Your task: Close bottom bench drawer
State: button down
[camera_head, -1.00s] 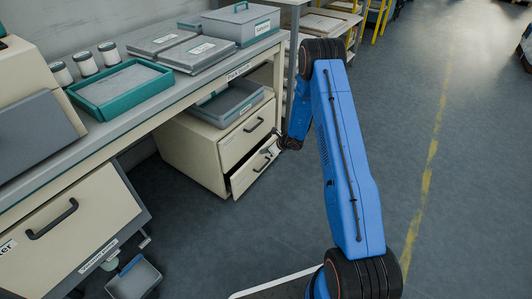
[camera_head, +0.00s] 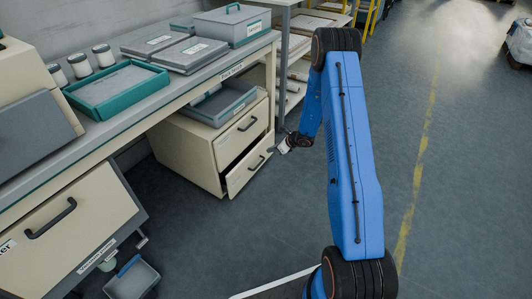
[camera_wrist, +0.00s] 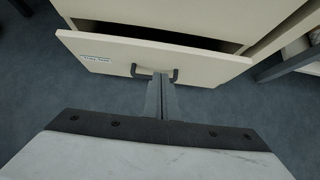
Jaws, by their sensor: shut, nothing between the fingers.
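The bottom drawer (camera_head: 247,174) of the cream cabinet under the bench is partly open; a dark gap shows above its front. In the wrist view its cream front (camera_wrist: 195,64) has a label at the left and a dark handle (camera_wrist: 174,76). The handle also shows in the head view (camera_head: 257,163). My gripper (camera_head: 271,150) is in front of the drawer, near the handle's right end.
The upper drawer (camera_head: 236,138) looks shut. A grey tray (camera_head: 218,104) sits on top of the cabinet. The bench (camera_head: 150,108) runs above and to the left. A shelf rack (camera_head: 288,60) stands behind my arm. The floor (camera_head: 260,220) before the cabinet is clear.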

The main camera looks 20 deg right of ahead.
jog(key=v, duration=0.4)
jog(key=t+y, duration=0.6)
jog(key=t, duration=0.1)
send_near(244, 162)
jog(key=shift+h, duration=0.3)
jog(key=x, duration=0.6)
jog(key=shift+w+a+r, duration=0.15)
jog(key=shift+a+r, duration=0.05)
jog(key=x, duration=0.2)
jog(key=shift+w+a, duration=0.15)
jog(key=shift+a, duration=0.05)
jog(key=shift+w, duration=0.1)
jog(key=shift+d, duration=0.1)
